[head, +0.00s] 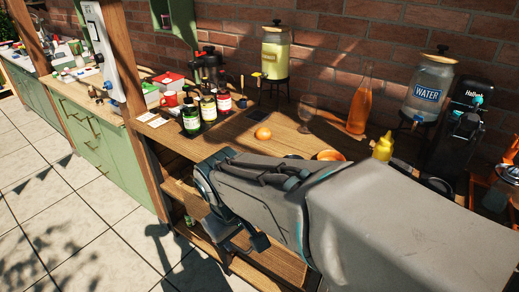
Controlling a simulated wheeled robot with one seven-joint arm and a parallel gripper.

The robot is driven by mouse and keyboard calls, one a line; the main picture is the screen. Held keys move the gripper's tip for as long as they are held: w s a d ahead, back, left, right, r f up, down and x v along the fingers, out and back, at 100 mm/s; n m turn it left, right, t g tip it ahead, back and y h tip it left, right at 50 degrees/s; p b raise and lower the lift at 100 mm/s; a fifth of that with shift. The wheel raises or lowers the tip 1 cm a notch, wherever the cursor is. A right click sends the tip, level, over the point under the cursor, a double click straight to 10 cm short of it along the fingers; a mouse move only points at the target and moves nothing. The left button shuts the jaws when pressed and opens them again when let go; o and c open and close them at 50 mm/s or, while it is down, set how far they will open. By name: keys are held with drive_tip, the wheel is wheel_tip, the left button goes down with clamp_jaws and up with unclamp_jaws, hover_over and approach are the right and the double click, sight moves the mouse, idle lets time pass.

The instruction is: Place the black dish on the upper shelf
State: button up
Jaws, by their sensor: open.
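My gripper (242,238) hangs at the end of my arm, in front of the open shelves under the wooden table. Its fingers are apart, and I see nothing between them. The upper shelf (181,192) is a wooden board below the table top, partly covered by my arm. No black dish can be made out for certain. A dark rounded rim (437,186) shows on the table just behind my arm, right of the yellow squeeze bottle (383,147); I cannot tell if it is the dish.
A lower shelf (196,236) holds a small green bottle (189,221). On the table (215,144) stand sauce bottles (208,108), an orange fruit (263,133), a glass (307,112), an orange bottle (360,100) and a water dispenser (426,92). The tiled floor at left is clear.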

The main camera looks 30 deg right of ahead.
drive_tip(key=w+d+f+n+t+h+p, duration=0.1)
drive_tip(key=w+d+f+n+h, duration=0.1)
drive_tip(key=w+d+n, duration=0.3)
drive_tip(key=w+d+f+n+t+h+p, duration=0.1)
drive_tip(key=w+d+f+n+h, duration=0.2)
drive_tip(key=d+n, duration=0.6)
drive_tip(key=w+d+f+n+t+h+p, duration=0.1)
drive_tip(key=w+d+f+n+h, duration=0.2)
drive_tip(key=w+d+n+h, duration=0.2)
drive_tip(key=shift+w+d+f+n+h+p, duration=0.15)
drive_tip(key=shift+w+d+n, duration=0.25)
drive_tip(key=shift+w, duration=0.3)
drive_tip(key=shift+w+d+r+n+h+p, duration=0.1)
drive_tip(key=shift+w+d+n, duration=0.15)
drive_tip(key=shift+w+d, duration=0.35)
drive_tip(key=shift+w+d+f+n+h+p, duration=0.15)
drive_tip(key=shift+w+d+n, duration=0.15)
drive_tip(key=shift+w, duration=0.5)
drive_tip(key=shift+p+x, duration=0.85)
drive_tip(key=shift+x, duration=1.75)
drive_tip(key=shift+r, duration=0.2)
clamp_jaws()
